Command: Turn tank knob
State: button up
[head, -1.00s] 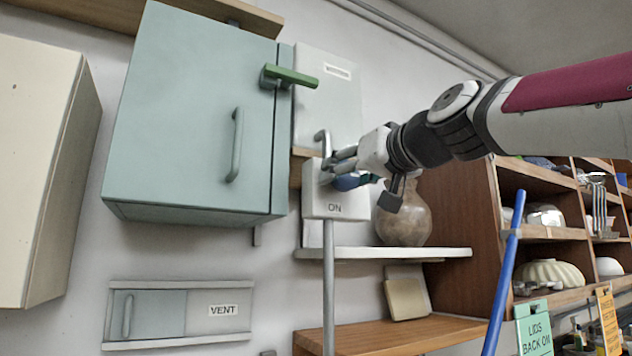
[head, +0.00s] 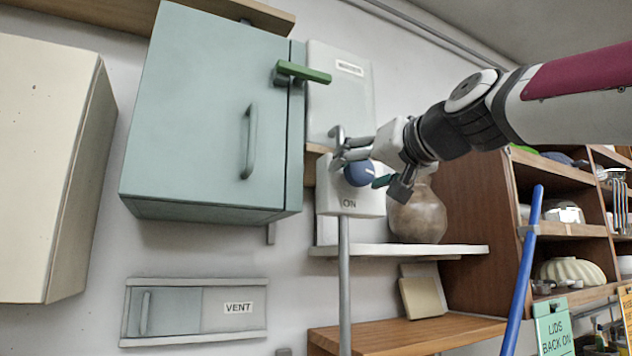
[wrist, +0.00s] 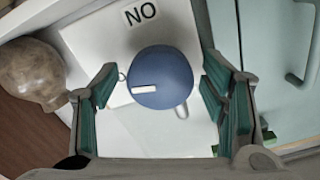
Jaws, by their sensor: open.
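The tank knob (head: 359,173) is a round blue knob on a white box (head: 350,203) marked ON, fixed to the wall. In the wrist view the blue knob (wrist: 161,78) carries a short white mark lying roughly sideways, to the left of its middle. The lettering appears upside down there. My gripper (head: 362,166) is open around the knob. In the wrist view its two teal-padded fingers (wrist: 160,84) stand on either side of the knob, with gaps on both sides. In the head view the fingers hide part of the knob's edge.
A teal cabinet (head: 205,110) with a green latch (head: 303,72) hangs to the left. A brown jar (head: 418,218) stands on a white shelf (head: 400,250) just right of the box. A grey pipe (head: 345,285) runs below it. A blue pole (head: 523,265) leans at right.

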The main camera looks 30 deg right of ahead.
jog(key=s, duration=1.2)
dwell(6.8)
